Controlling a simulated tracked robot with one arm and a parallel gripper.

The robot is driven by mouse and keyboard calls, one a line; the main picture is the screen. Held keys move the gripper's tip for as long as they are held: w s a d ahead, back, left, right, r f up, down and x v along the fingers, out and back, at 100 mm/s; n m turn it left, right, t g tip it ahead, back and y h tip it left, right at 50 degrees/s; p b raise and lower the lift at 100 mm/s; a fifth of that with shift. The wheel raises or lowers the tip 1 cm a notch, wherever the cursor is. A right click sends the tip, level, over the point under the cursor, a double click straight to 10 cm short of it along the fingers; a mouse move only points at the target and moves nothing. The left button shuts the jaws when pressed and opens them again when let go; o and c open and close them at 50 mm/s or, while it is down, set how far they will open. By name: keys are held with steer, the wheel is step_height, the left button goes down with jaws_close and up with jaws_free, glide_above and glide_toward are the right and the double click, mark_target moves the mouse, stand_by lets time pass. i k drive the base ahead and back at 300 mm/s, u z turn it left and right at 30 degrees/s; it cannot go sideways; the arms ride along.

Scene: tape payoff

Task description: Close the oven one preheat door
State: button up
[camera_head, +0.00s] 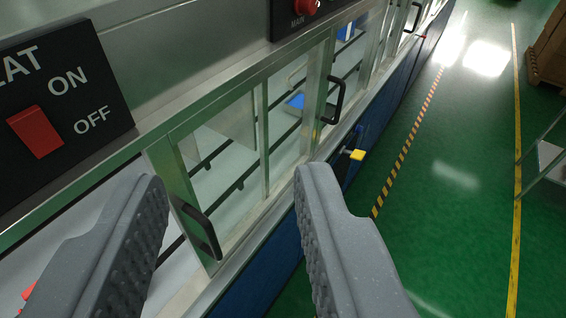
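A metal-framed glass door (178,192) with a black bar handle (200,231) is at the centre-left, below a black panel. The panel (85,85) reads "...EAT" with ON and OFF; its first letters are cut off. Left of the door's edge post, a gap shows the pale interior, so the door seems to stand open. My gripper (230,182) is open, with one grey finger on each side of the handle in the picture. Nothing is seen between the fingers except the door and handle behind; I see no clear contact. The left finger hides part of the opening.
A red switch (36,131) is on the panel. Another glass door with a black handle (334,100) is further along. A yellow-topped part (355,154) sticks out from the blue base. Green floor (460,200) is open to the right; pallet goods (549,50) stand far right.

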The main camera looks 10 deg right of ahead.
mark_target(198, 231)
steer(key=u, duration=1.25)
steer(key=k, duration=1)
steer(key=z, duration=0.85)
steer(key=i, duration=1)
steer(key=u, duration=0.05)
